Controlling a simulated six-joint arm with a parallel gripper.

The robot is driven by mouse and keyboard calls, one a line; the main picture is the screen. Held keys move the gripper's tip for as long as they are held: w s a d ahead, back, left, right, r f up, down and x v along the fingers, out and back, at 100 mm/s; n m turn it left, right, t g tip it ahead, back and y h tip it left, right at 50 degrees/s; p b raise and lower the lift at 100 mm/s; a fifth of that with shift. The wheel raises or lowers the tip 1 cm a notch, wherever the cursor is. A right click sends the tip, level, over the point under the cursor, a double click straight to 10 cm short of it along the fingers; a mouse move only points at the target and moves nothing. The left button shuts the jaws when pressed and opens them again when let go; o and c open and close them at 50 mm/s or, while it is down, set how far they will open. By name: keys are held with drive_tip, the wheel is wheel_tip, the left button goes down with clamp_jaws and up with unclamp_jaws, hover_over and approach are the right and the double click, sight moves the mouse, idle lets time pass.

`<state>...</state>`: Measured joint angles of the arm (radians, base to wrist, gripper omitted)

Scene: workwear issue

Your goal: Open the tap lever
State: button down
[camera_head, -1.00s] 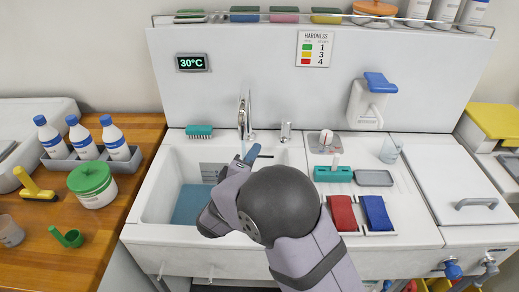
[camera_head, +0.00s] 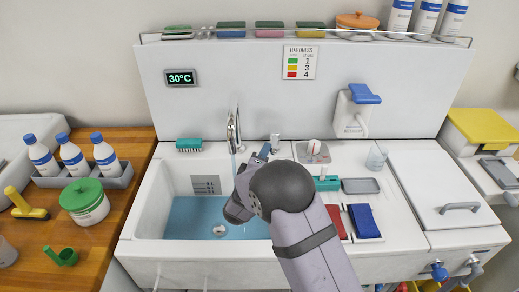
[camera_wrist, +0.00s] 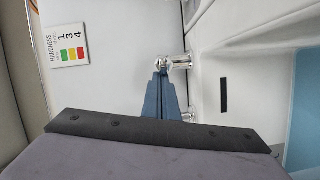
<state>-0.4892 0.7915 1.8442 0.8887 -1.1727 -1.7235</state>
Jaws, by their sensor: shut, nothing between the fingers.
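The chrome tap (camera_head: 234,128) rises at the back of the white sink (camera_head: 150,205). A thin bluish streak under its spout looks like running water. The small chrome tap lever (camera_head: 275,139) stands on the counter to the right of the spout; it also shows in the wrist view (camera_wrist: 178,62). My gripper (camera_head: 265,151) is shut and empty, with its blue fingers right at the lever. In the wrist view my gripper's fingertips (camera_wrist: 161,74) reach the lever's chrome end; whether they touch cannot be told. My wrist hides part of the sink's right side.
A teal brush (camera_head: 189,145) lies left of the tap. A grey dispenser plate (camera_head: 312,152), a teal block (camera_head: 327,184) and a clear cup (camera_head: 377,158) stand right of the lever. The backsplash (camera_head: 290,110) rises close behind. Blue water (camera_head: 195,215) covers the sink floor.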

drive_tip(key=shift+d, duration=0.1)
drive_tip(key=shift+s+d, duration=0.15)
drive_tip(key=shift+d, duration=0.2)
drive_tip(key=d, duration=0.2)
drive_tip(key=d+p, duration=0.1)
drive_tip(key=d, duration=0.1)
drive_tip(key=shift+s, duration=0.2)
drive_tip(key=shift+a, duration=0.1)
